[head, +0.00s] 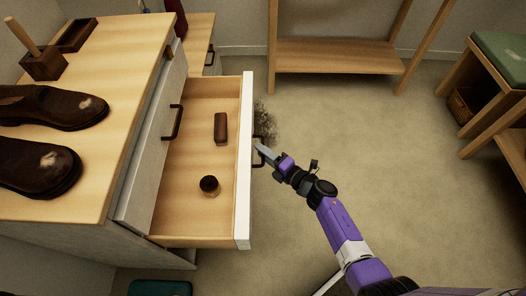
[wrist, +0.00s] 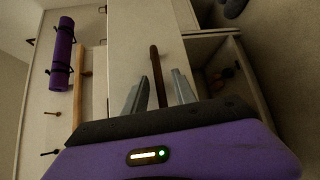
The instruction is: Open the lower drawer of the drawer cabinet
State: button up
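The drawer cabinet (head: 90,215) stands at the left in the head view. Its lower drawer (head: 246,190) is pulled far out, with its white front well ahead of the cabinet. The upper drawer, with a dark handle (head: 172,122), is shut. My gripper (head: 264,152) is at the outer side of the lower drawer's front, by its dark handle (head: 258,136). In the wrist view the handle (wrist: 157,78) lies between the two grey fingers of my gripper (wrist: 158,92), with a gap on each side. The fingers look open; contact is not visible.
A dark brush (head: 221,128) and a small round jar (head: 209,185) lie in the lower drawer. Brown shoes (head: 45,108) stand on the cabinet top. A wooden rack (head: 335,55) and a green-cushioned bench (head: 500,55) stand beyond open carpet.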

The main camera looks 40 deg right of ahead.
jog(key=s+d+r+p, duration=0.1)
jog(key=s, duration=0.6)
jog(key=shift+s, duration=0.2)
